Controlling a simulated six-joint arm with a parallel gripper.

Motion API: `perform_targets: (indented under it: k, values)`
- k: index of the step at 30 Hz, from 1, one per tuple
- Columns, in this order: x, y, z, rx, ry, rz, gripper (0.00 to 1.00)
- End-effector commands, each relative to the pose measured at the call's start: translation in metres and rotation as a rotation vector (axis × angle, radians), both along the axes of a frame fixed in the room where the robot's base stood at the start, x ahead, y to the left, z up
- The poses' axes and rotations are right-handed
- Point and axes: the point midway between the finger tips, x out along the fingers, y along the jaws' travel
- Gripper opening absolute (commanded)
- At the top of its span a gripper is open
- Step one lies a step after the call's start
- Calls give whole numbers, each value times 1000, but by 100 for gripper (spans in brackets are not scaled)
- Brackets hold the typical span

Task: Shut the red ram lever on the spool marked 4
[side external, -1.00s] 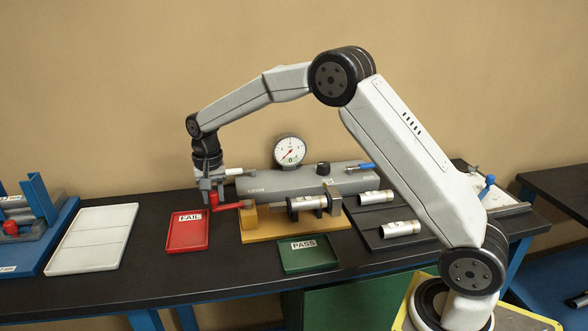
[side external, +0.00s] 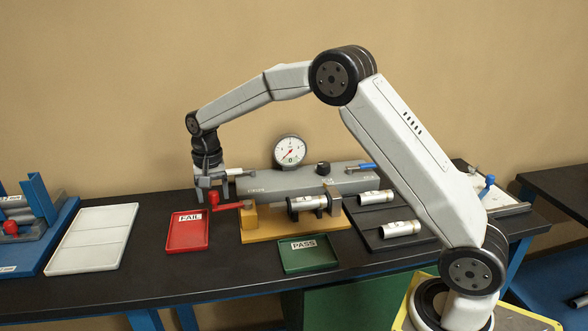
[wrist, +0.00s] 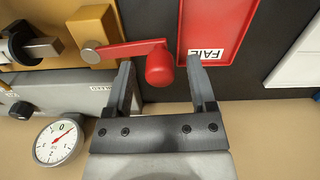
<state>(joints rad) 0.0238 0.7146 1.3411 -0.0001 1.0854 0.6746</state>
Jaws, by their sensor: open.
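The red ram lever (side external: 228,206) is on the yellow-orange block at the left end of the test fixture. Its arm points left and ends in a round red knob, which also shows in the wrist view (wrist: 160,69). My gripper (side external: 206,191) is open above the knob; in the wrist view its two fingers (wrist: 159,70) stand on either side of the knob, with gaps. A silver spool (side external: 307,203) lies in the fixture in front of the grey cylinder. Its marking is too small to read.
A red FAIL tray (side external: 187,244) lies left of the fixture and a green PASS tray (side external: 308,264) in front. A gauge (side external: 289,150) stands behind the grey cylinder (side external: 265,187). Two more spools lie on a dark tray at right. A white tray (side external: 92,239) is at left.

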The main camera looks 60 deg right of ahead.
Motion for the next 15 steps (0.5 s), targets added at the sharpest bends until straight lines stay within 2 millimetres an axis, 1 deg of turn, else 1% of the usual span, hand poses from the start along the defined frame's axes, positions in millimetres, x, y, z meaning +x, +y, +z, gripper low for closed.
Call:
perform_targets:
  k: [5,15]
  values:
    - [1,0,17,0,-4,0,72]
    - [1,0,60,0,-5,0,72]
